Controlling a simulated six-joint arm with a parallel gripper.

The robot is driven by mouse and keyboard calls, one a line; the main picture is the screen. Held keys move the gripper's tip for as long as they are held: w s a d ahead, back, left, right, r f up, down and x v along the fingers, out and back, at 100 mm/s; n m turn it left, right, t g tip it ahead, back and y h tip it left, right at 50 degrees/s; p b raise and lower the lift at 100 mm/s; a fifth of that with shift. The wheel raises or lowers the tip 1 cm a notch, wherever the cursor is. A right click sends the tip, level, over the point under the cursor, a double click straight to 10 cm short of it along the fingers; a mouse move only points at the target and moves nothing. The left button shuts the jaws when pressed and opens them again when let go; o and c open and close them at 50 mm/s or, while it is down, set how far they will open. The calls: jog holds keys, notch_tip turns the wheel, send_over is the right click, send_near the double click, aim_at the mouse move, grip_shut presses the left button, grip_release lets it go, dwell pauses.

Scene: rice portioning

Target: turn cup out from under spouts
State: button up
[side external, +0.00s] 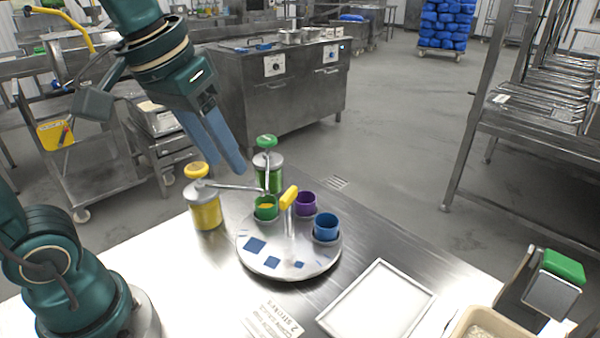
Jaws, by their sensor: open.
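A round metal turntable (256,262) stands on the steel table, with blue square marks on its top and an upright yellow handle (289,197). A green cup (265,213) sits at its back left, with something yellow visible inside. A purple cup (306,204) and a blue cup (326,227) sit at the back and right. A yellow pump dispenser (206,211) and a green pump dispenser (269,175) have spouts reaching over the green cup. My gripper (228,160), with blue fingers, is open and empty, above and left of the turntable, apart from the handle.
A white rectangular tray (336,318) lies front right. A printed card (272,322) reading "2 strokes" lies at the front. A beige bin (462,322) and a green-topped device (563,266) stand at the right edge. The dispensers stand close behind the turntable.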

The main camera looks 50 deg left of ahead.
jog(key=w+n+g, duration=0.1)
jog(key=w+g, duration=0.1)
jog(key=w, duration=0.6)
jog(key=g, duration=0.2)
send_over(288, 192)
jog(key=shift+n, duration=0.3)
notch_tip(288, 192, down, 6)
jog(key=shift+f, duration=2.9)
grip_shut()
